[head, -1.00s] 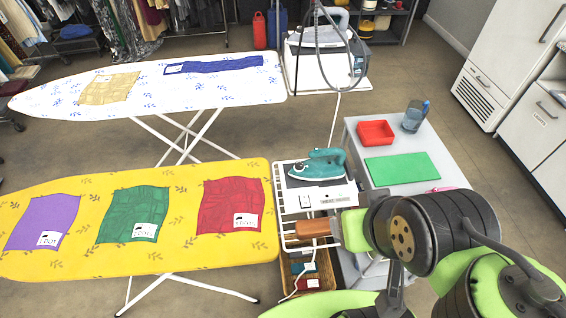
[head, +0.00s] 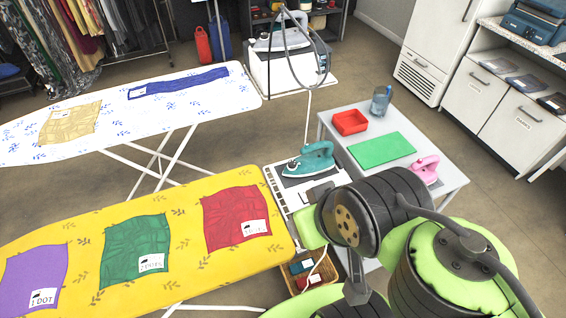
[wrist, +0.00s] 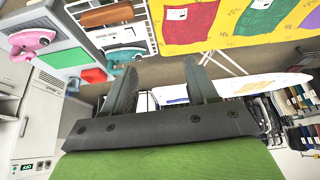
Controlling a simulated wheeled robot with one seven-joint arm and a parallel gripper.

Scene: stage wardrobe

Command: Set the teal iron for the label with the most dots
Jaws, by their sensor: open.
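The teal iron (head: 310,158) lies on the white rack (head: 277,190) at the right end of the yellow ironing board (head: 185,219); it also shows in the wrist view (wrist: 125,55). On that board lie a purple cloth (head: 36,272) with a label reading "1 DOT", a green cloth (head: 135,242) with a label that seems to read "2 DOTS", and a red cloth (head: 235,212) whose label is too small to read. My gripper (wrist: 163,74) is open and empty, apart from the iron. My arm hides it in the head view.
A white side table (head: 452,187) holds a red tray (head: 350,122), a green mat (head: 381,149), a pink iron (head: 425,168) and a blue cup (head: 381,101). The white-blue board (head: 110,118) carries tan and blue labelled cloths. A basket (head: 301,282) sits below the rack.

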